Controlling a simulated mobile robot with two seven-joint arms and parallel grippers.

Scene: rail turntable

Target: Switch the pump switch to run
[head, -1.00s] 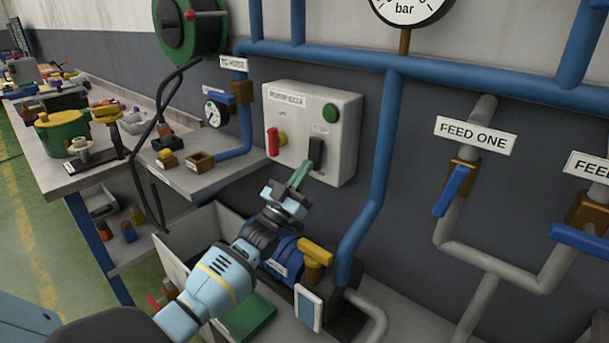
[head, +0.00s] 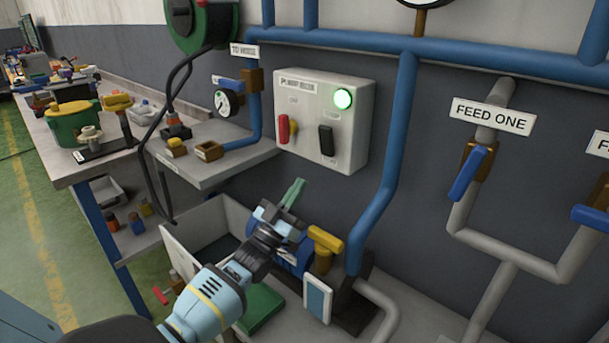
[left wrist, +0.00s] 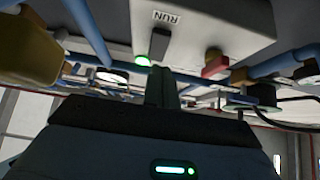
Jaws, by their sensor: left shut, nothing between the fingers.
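The pump switch (head: 326,140) is a dark rocker on the front of a pale control box (head: 348,112) on the wall. The round lamp (head: 343,98) above it glows bright green. A red-handled control (head: 285,130) sits to its left on the same box. My left gripper (head: 296,190) is shut and empty, below and apart from the box, its green fingertips pointing up. My right gripper is not in view.
Below my left gripper are an open bin (head: 222,215), a blue pump (head: 290,258) and a yellow-handled valve (head: 326,240). A blue pipe (head: 394,170) runs down right of the box. A bench with parts (head: 70,172) stands at the left.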

